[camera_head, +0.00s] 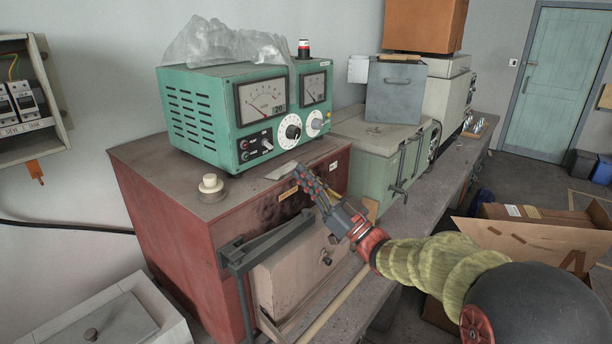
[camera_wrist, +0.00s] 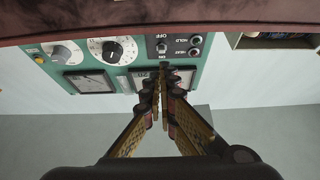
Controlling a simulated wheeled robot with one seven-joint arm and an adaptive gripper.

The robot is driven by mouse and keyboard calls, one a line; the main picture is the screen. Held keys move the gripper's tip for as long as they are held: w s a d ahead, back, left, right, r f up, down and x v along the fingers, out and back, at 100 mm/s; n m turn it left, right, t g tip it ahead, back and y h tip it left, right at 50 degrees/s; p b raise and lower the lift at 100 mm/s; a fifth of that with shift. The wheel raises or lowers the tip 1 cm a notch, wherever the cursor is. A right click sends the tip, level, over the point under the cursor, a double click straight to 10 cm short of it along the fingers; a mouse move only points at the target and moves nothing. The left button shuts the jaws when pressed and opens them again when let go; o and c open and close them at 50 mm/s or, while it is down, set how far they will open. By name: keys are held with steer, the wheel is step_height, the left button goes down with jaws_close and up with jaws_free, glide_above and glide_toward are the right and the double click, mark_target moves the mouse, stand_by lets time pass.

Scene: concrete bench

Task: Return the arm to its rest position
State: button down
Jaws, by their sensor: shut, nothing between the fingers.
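My gripper (camera_head: 304,177) is at the end of my outstretched arm, in front of the upper edge of the red cabinet (camera_head: 178,225) and below the green meter box (camera_head: 201,112). Its fingers are shut with nothing between them. In the wrist view my gripper (camera_wrist: 161,84) has its fingers together, with the panel of the green meter box (camera_wrist: 99,68) beyond them, appearing upside down. Whether the fingertips touch anything cannot be told.
A grey-green case (camera_head: 378,148) and a grey metal box (camera_head: 396,92) stand to the right. A grey bracket (camera_head: 272,243) juts from the cabinet front. An open cardboard box (camera_head: 530,235) lies at the right. A white knob (camera_head: 211,184) sits on the cabinet top.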

steer(key=w+d+r+m+t+h, duration=0.15)
steer(key=d+m+t+h, duration=0.35)
steer(key=d+h, duration=0.5)
steer(key=s+d+f+m+g+h, duration=0.4)
steer(key=s+d+f+g+h, duration=0.1)
steer(key=s+d+h, duration=0.4)
steer(key=s+f+g, duration=0.3)
steer(key=s+f, duration=0.1)
steer(key=s, duration=0.6)
steer(key=s+d+f+m+g, duration=0.1)
steer(key=s+f+g, duration=0.2)
steer(key=s, duration=0.7)
steer(key=s+f+g, duration=0.3)
steer(key=s+f, duration=0.4)
steer(key=s, duration=0.3)
steer(key=shift+s+d, duration=0.35)
steer(key=shift+s, duration=0.05)
